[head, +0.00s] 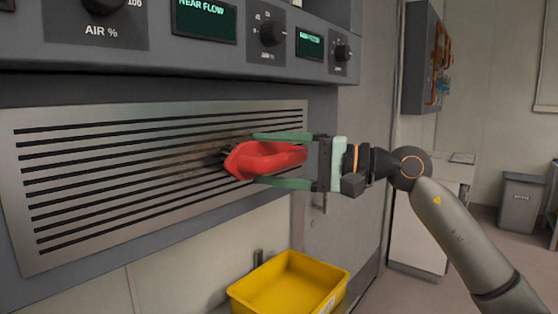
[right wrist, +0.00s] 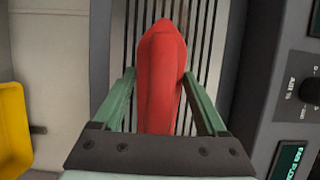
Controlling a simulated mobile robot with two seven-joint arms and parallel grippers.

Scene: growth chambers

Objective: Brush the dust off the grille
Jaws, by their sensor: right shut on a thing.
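The metal grille (head: 110,168) with dark horizontal slots fills the left and middle of the head view. A brownish dust patch (head: 188,163) lies on it, left of the brush. The red brush (head: 268,158) has dark bristles at its left end, close to or touching the grille. My right gripper (head: 285,160) is shut on the brush, with its green fingers above and below the red handle. The brush (right wrist: 161,75) also shows between the fingers in the right wrist view, with the grille behind it. My left gripper is not in view.
A control panel with knobs (head: 272,33) and displays (head: 205,18) overhangs the grille. A yellow bin (head: 290,284) stands below at the right. A grey waste bin (head: 521,200) stands far right, beyond open floor.

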